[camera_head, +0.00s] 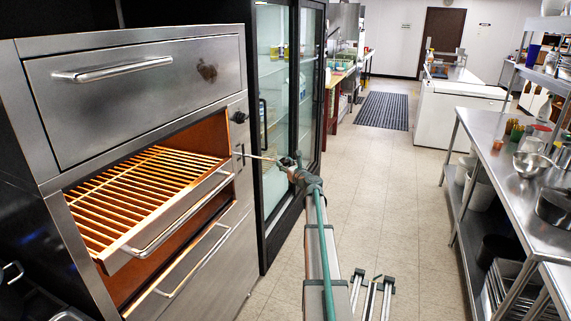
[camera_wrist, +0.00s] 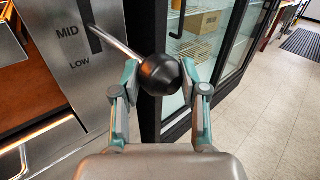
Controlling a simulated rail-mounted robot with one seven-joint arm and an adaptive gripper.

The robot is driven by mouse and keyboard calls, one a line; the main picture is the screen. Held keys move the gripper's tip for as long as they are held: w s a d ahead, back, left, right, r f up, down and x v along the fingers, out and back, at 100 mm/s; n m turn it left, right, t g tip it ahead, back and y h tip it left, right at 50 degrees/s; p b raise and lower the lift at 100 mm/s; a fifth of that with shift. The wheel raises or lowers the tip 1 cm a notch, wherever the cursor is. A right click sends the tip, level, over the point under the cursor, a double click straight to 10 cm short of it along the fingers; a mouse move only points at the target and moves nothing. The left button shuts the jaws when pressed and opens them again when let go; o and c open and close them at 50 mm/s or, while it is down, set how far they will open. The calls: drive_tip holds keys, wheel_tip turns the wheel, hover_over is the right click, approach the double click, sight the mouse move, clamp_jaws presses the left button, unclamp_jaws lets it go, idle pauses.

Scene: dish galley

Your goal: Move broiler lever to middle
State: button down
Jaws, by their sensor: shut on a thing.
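The broiler lever is a thin metal rod (camera_head: 258,157) that sticks out of a slot in the broiler's front panel and ends in a black ball knob (camera_wrist: 160,74). My gripper (camera_wrist: 161,82) is shut on the knob, with one finger on each side of it. In the head view my gripper (camera_head: 289,163) is at the rod's outer end and partly hides the knob. In the wrist view the rod (camera_wrist: 118,42) meets the slot about level with the MID mark (camera_wrist: 67,32), above the LOW mark (camera_wrist: 80,64). The slot's upper end is out of that view.
The steel broiler (camera_head: 140,95) has its rack (camera_head: 140,195) showing, with handles sticking out below. A glass-door fridge (camera_head: 275,90) stands just right of the lever. A steel worktable (camera_head: 510,190) is at the right.

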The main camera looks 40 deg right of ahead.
drive_tip(key=shift+w+d+r, duration=0.1)
drive_tip(key=shift+w+d, duration=0.1)
drive_tip(key=shift+w, duration=0.1)
drive_tip(key=c, duration=0.9)
unclamp_jaws()
drive_tip(key=shift+o, duration=1.4)
drive_tip(key=shift+w+f, duration=0.2)
drive_tip(key=shift+s+r, duration=0.1)
drive_tip(key=shift+s, duration=0.05)
drive_tip(key=shift+a, duration=0.1)
drive_tip(key=s+a, duration=0.2)
drive_tip(key=s, duration=0.9)
drive_tip(key=shift+s, duration=0.35)
